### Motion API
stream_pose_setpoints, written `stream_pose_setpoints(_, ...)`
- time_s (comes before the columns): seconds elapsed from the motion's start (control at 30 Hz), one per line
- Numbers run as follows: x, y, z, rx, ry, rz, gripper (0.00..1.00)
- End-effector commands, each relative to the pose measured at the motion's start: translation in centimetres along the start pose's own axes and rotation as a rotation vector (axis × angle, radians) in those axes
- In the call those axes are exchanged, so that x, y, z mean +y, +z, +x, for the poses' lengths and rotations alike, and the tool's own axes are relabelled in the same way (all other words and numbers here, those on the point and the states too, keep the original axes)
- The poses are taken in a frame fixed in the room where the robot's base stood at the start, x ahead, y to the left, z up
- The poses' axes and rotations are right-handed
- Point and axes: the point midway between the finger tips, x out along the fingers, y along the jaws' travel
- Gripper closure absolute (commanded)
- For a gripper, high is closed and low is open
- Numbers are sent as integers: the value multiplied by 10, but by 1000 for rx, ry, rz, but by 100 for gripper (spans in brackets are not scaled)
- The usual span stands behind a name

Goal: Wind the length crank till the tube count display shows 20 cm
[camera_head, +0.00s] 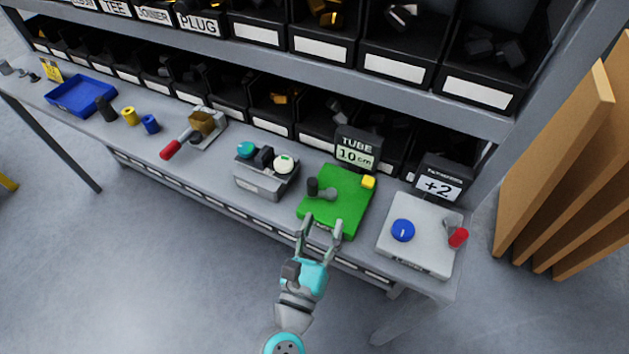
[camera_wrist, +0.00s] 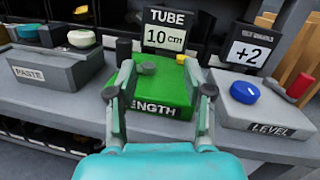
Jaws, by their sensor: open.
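The length crank (camera_head: 322,191) sits on a green box (camera_head: 345,212) on the bench, with a dark upright knob at its left and a grey arm. In the wrist view the crank arm (camera_wrist: 147,67) shows on top of the green box (camera_wrist: 160,95), whose front label is partly hidden by my fingers. The tube count display (camera_head: 357,154) behind it reads 10 cm, and it reads the same in the wrist view (camera_wrist: 165,38). My gripper (camera_head: 320,222) is open and empty, at the front edge of the green box, short of the crank.
A grey level box (camera_head: 415,245) with a blue knob (camera_head: 403,230), a red-tipped lever (camera_head: 458,238) and a +2 display (camera_head: 439,186) stands to the right. A grey paste box (camera_head: 262,186) stands to the left. Bin shelves rise behind. A yellow button (camera_head: 368,182) is on the green box.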

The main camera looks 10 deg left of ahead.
Motion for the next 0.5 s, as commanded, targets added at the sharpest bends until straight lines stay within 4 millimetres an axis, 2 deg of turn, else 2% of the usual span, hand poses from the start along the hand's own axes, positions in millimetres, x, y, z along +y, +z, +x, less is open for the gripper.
stream_pose_setpoints(0.03, 17, 3, -2, 27, 20, 59, 49)
stream_pose_setpoints(0.1, 32, 4, -4, 63, 37, 120, 49)
stream_pose_setpoints(0.2, 45, 5, -6, 93, 51, 170, 49)
stream_pose_setpoints(0.37, 50, 3, 2, 106, 54, 187, 49)
stream_pose_setpoints(0.5, 49, 2, 22, 104, 51, 186, 49)
